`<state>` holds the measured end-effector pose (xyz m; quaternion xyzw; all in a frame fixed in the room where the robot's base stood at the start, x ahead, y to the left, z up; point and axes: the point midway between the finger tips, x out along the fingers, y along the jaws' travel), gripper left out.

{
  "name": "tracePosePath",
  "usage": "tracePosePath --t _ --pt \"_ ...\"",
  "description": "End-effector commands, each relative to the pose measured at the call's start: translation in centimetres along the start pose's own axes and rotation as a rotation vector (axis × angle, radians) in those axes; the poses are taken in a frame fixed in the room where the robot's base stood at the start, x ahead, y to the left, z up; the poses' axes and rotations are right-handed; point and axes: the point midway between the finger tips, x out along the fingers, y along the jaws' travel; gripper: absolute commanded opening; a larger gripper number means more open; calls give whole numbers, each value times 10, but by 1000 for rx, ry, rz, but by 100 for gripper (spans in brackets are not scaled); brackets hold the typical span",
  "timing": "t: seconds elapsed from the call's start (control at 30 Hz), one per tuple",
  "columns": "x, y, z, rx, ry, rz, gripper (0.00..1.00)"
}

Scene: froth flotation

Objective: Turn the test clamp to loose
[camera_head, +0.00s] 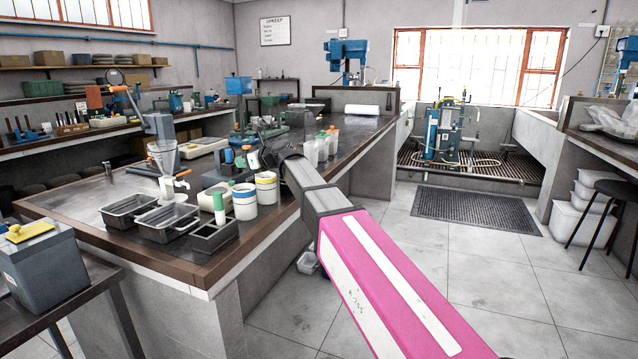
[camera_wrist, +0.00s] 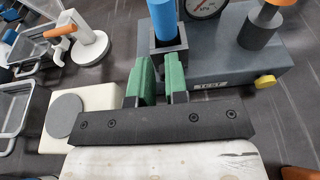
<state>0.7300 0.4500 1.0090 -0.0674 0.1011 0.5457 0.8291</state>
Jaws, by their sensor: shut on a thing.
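A dark grey unit (camera_wrist: 225,72) carries a round kPa gauge (camera_wrist: 203,6), an orange-topped knob (camera_wrist: 265,18) and a small yellow knob (camera_wrist: 265,81). A blue upright handle (camera_wrist: 163,18) rises from a dark square piece (camera_wrist: 168,47) at its left; I take this for the test clamp, but its label is unreadable. My gripper (camera_wrist: 161,70) has its green fingers shut at this dark piece, below the blue handle. The exact contact between the fingertips is hard to see. In the head view, the forearm largely hides the gripper and the unit.
A white device with a grey disc (camera_wrist: 67,106) and an orange-handled white stand (camera_wrist: 85,45) are left of my gripper. Grey trays (camera_head: 167,222), banded tubs (camera_head: 266,187) and white bottles (camera_head: 322,148) crowd the bench. The floor with a mat (camera_head: 475,210) is open at right.

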Motion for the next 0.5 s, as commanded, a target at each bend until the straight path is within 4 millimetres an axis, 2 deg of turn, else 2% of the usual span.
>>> tracePosePath --t 0.03,0.5 --pt "11 5 1 7 3 23 0" --pt "10 6 6 5 3 24 0"
